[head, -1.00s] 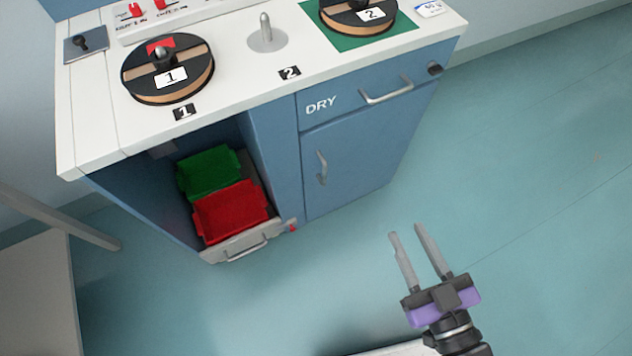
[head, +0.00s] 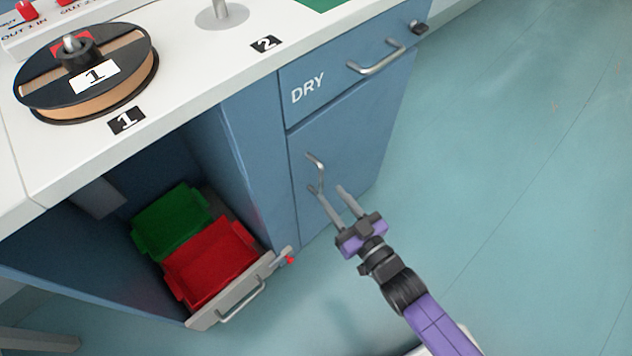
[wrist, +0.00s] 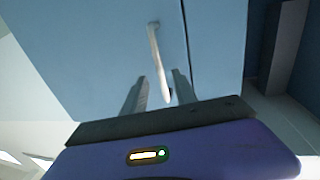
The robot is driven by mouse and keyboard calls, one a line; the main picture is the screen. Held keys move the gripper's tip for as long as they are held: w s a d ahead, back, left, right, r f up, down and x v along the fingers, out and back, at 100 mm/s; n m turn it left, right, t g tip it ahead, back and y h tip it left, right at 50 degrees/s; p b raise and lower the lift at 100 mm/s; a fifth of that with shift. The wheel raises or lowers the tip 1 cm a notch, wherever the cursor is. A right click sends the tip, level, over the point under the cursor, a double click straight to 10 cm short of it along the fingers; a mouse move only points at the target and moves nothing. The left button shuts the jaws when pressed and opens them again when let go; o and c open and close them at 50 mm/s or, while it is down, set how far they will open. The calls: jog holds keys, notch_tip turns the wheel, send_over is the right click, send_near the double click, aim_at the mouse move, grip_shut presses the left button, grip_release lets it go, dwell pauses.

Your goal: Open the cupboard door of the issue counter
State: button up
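The blue cupboard door (head: 353,140) of the issue counter is closed, under the drawer marked DRY. Its metal bar handle (head: 318,171) is near the door's left edge and also shows in the wrist view (wrist: 158,58). My gripper (head: 329,191) is open in front of the door, its fingertips at the lower part of the handle. In the wrist view the handle's end lies between the two fingers (wrist: 157,92), nearer the right one. I cannot tell whether a finger touches it.
The DRY drawer (head: 300,108) above is shut, with its own handle (head: 377,59). Left of the door is an open bay with a green bin (head: 172,222) and a red bin (head: 212,264) on a pull-out tray (head: 222,306). A reel (head: 120,85) stands on the counter. Floor to the right is clear.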

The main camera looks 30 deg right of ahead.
aim_at(322, 184)
jog(key=w, duration=0.4)
jog(key=w+b, duration=0.1)
jog(key=w, duration=0.1)
jog(key=shift+a, duration=0.4)
grip_shut()
dwell(1.0)
